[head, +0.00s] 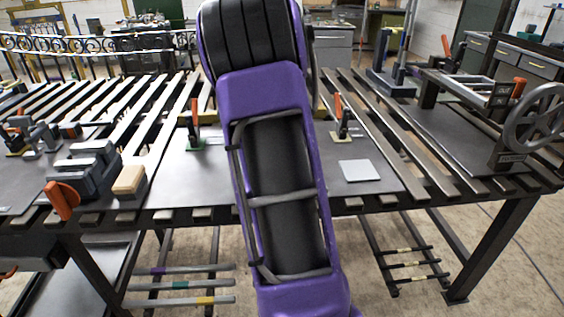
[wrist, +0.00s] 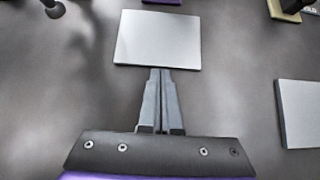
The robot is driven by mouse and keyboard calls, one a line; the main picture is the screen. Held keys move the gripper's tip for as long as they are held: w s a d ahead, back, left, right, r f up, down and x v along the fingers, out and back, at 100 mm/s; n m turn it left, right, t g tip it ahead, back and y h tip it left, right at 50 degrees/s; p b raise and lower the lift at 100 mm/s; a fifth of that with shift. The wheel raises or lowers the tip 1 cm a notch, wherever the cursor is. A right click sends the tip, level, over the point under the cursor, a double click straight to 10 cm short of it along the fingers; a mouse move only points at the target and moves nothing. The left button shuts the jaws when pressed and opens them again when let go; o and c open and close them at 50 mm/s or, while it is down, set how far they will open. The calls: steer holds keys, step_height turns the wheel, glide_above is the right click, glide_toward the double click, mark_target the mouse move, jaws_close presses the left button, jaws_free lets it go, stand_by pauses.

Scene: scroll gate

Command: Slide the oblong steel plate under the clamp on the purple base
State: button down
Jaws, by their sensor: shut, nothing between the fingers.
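In the wrist view, a light grey steel plate (wrist: 158,38), wider than it is deep, lies flat on the dark table top straight ahead of my gripper (wrist: 160,72). My gripper is shut and empty. Its fingertips are at the middle of the plate's near edge; I cannot tell whether they touch it. A strip of the purple base (wrist: 162,2) shows at the top edge, beyond the plate and roughly in line with it. Its clamp is out of frame. In the head view, my arm hides this plate, the purple base and my gripper.
A second grey plate (head: 360,170) lies to the right, cut off in the wrist view (wrist: 300,112). An orange-handled clamp on a yellowish base (head: 341,134) stands behind it. A clamp on a green base (head: 195,143) stands left of my arm. A wooden block (head: 129,180) lies further left.

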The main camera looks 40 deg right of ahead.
steer(key=shift+w+d, duration=0.1)
steer(key=shift+w, duration=0.05)
steer(key=shift+w+d, duration=0.6)
steer(key=shift+w, duration=0.25)
steer(key=shift+a, duration=0.1)
